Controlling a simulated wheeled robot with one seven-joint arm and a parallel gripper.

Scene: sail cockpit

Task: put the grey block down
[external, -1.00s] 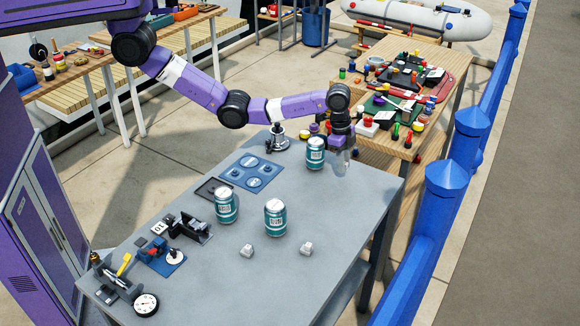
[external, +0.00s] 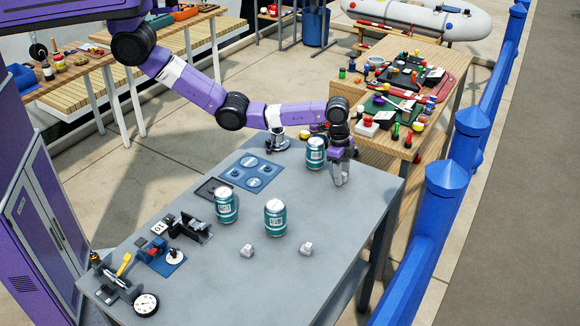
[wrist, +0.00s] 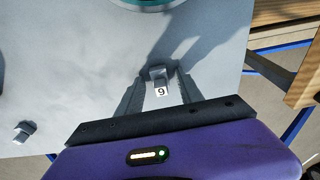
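The grey block (wrist: 157,74) shows in the wrist view between my fingertips, with a white label marked 9 or 6 on its near side. It appears to stand on the grey table (external: 340,235). My gripper (external: 342,183) is low over the table's far right part, just right of a teal can (external: 315,153). In the wrist view my gripper (wrist: 160,82) looks open, with a small gap between the block and each finger. In the external view the fingers hide the block.
Two more cans (external: 226,205) (external: 275,217) and two small grey blocks (external: 247,250) (external: 306,248) stand on the table. A blue tray (external: 252,173) lies left of the far can. The table's right edge is close to my gripper; the front right area is clear.

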